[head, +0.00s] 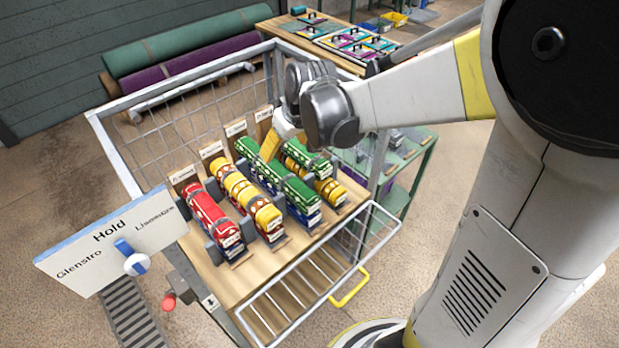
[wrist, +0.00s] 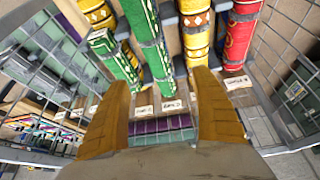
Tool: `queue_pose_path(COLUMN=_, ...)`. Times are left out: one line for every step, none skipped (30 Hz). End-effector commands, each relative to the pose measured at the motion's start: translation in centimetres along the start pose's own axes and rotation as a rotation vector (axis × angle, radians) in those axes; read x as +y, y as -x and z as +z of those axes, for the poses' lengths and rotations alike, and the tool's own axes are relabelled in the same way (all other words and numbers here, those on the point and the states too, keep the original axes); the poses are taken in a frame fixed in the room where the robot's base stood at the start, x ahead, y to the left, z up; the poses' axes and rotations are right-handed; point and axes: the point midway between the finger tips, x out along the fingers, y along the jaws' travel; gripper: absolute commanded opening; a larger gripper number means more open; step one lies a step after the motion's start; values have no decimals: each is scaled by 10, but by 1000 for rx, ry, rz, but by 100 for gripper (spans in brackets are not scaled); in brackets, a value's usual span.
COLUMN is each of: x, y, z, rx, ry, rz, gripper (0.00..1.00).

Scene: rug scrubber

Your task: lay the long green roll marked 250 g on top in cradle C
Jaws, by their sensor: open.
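A long green roll (head: 285,180) with white bands lies in the third cradle from the left in the head view; the wrist view shows it too (wrist: 149,40). A shorter-looking green roll (head: 306,158) lies at the right, apparently on top of a yellow roll (head: 329,190); it also shows in the wrist view (wrist: 113,58). I cannot read any weight marks or be sure which cradle is C. My gripper (head: 270,147) is open and empty near the far end of the long green roll. In the wrist view its yellow fingers (wrist: 163,95) stand apart beyond the roll ends.
A red roll (head: 211,214) and a patterned yellow roll (head: 246,203) lie in the left cradles. Label cards (head: 211,150) stand behind the cradles. Wire mesh and metal rails (head: 142,91) bound the cart. A sign reading Hold (head: 112,240) stands at the front left.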

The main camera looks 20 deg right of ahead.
Motion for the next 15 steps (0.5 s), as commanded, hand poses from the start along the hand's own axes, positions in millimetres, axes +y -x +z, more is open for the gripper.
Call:
queue_pose_path(x=-7, y=25, z=12, rx=14, ry=-17, rz=11, gripper=76)
queue_pose_path(x=-10, y=37, z=17, rx=23, ry=-29, rz=18, gripper=76)
queue_pose_path(x=-15, y=53, z=26, rx=35, ry=-44, rz=28, gripper=76)
queue_pose_path(x=-18, y=64, z=33, rx=45, ry=-57, rz=35, gripper=76)
queue_pose_path(x=-21, y=74, z=41, rx=54, ry=-69, rz=41, gripper=76)
queue_pose_path(x=-25, y=87, z=52, rx=68, ry=-84, rz=50, gripper=76)
queue_pose_path(x=-28, y=96, z=60, rx=77, ry=-96, rz=56, gripper=76)
queue_pose_path(x=-31, y=103, z=69, rx=87, ry=-108, rz=61, gripper=76)
queue_pose_path(x=-34, y=112, z=80, rx=101, ry=-122, rz=68, gripper=76)
queue_pose_path(x=-37, y=118, z=89, rx=110, ry=-133, rz=72, gripper=76)
queue_pose_path(x=-39, y=123, z=96, rx=118, ry=-142, rz=77, gripper=76)
queue_pose_path(x=-42, y=128, z=106, rx=130, ry=-154, rz=82, gripper=76)
queue_pose_path(x=-43, y=131, z=113, rx=138, ry=-162, rz=85, gripper=76)
queue_pose_path(x=-45, y=133, z=119, rx=144, ry=-171, rz=88, gripper=76)
queue_pose_path(x=-46, y=136, z=126, rx=153, ry=-179, rz=91, gripper=76)
